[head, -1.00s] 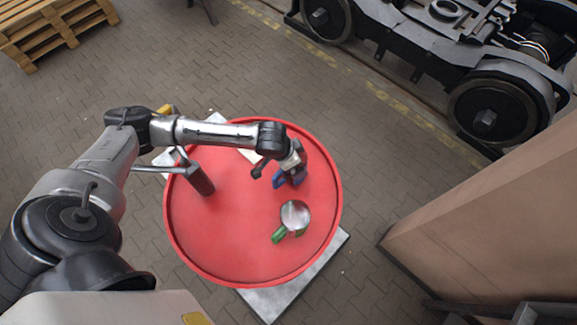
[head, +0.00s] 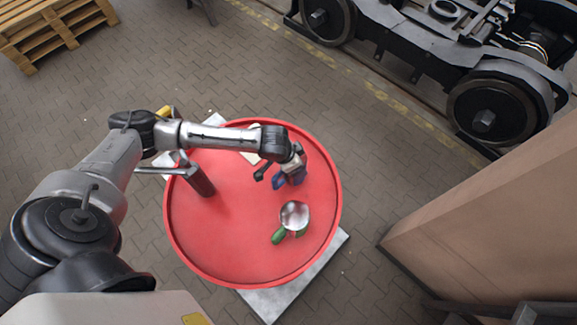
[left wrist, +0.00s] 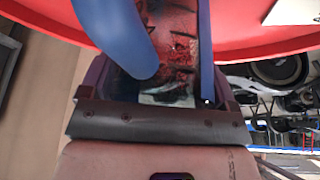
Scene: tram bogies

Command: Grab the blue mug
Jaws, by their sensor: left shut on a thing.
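The blue mug (head: 279,183) is at the upper right part of the red round table, under the end of my left arm. My left gripper (head: 295,172) is shut on it and covers much of it in the head view. In the left wrist view, a thick curved blue part (left wrist: 118,38) and a thin blue strip (left wrist: 206,50) of the mug show close up at the jaws (left wrist: 155,92). A dark, reddish glossy surface shows between them. I cannot tell whether the mug touches the table. My right gripper is not in view.
The red round table (head: 235,250) has a raised rim. A dark red cylinder (head: 201,182) stands on the left. A brown block (head: 490,200) is right, a bogie (head: 440,50) behind.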

